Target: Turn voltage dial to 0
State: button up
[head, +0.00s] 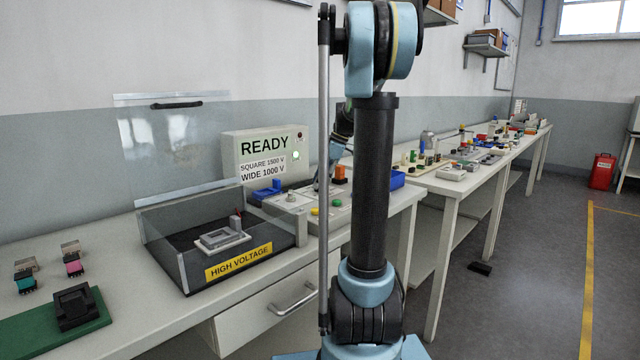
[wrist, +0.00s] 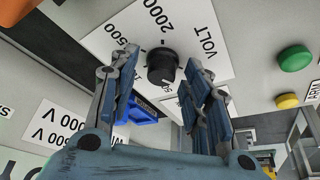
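The voltage dial (wrist: 162,68) is a round black knob on a white plate marked VOLT (wrist: 206,46), with 2000 and a partly hidden 500 legible around it. A small pale mark shows on the knob's lower part; I cannot tell exactly which value it points to. My gripper (wrist: 160,62) is open, its two fingers on either side of the knob in the wrist view, with visible gaps. Whether the fingertips reach the knob's height is unclear. In the head view my arm hides much of the gripper and panel.
A green button (wrist: 295,58) and a yellow button (wrist: 287,101) lie right of the dial. A blue part (wrist: 143,110) is near the left finger. In the head view, the READY box (head: 265,155) stands behind the panel, and a HIGH VOLTAGE enclosure (head: 168,254) stands left.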

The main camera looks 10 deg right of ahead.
jog(key=v, duration=1.2)
dwell(0.3)
